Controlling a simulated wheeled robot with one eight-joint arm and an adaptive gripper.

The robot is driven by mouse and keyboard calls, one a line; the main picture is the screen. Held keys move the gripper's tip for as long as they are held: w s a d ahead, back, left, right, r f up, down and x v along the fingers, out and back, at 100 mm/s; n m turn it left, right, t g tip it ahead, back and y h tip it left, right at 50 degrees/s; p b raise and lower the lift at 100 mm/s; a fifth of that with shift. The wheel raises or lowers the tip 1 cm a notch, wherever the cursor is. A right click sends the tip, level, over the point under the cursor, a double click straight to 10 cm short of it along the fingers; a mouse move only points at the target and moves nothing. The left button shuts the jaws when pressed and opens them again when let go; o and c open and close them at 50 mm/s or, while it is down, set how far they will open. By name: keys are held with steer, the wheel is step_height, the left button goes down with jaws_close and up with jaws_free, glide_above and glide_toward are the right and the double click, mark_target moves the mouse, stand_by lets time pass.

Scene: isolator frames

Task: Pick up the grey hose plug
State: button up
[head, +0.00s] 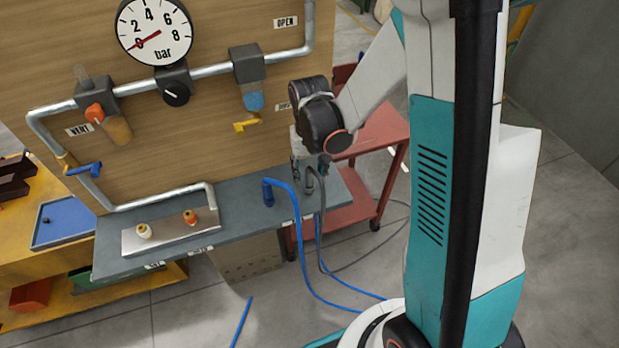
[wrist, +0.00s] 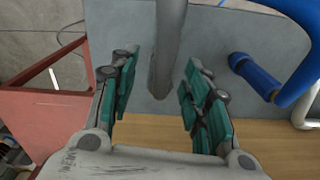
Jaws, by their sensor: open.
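The grey hose plug (wrist: 160,82) with its grey hose (wrist: 172,30) shows in the wrist view between my fingers. In the head view the plug (head: 309,184) stands at the right end of the blue-grey shelf (head: 240,205), with the hose arching off it and down to the floor. My gripper (wrist: 159,88) is open, with teal pads on either side of the plug and a visible gap at each side. In the head view my gripper (head: 311,170) is above the shelf's right end, and my wrist partly hides the fingers.
A blue plug (head: 267,193) with a blue hose stands on the shelf to the left; it also shows at the right of the wrist view (wrist: 255,77). A red trolley (head: 365,195) is close behind. The wooden panel (head: 210,130) with pipes and a gauge rises behind the shelf.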

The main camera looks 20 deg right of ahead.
mark_target(310, 170)
jaws_close()
step_height(310, 170, up, 20)
steer(key=p, duration=0.5)
steer(key=shift+r, duration=0.1)
stand_by(0.4)
steer(key=shift+r+p, duration=1.25)
steer(key=shift+r, duration=0.45)
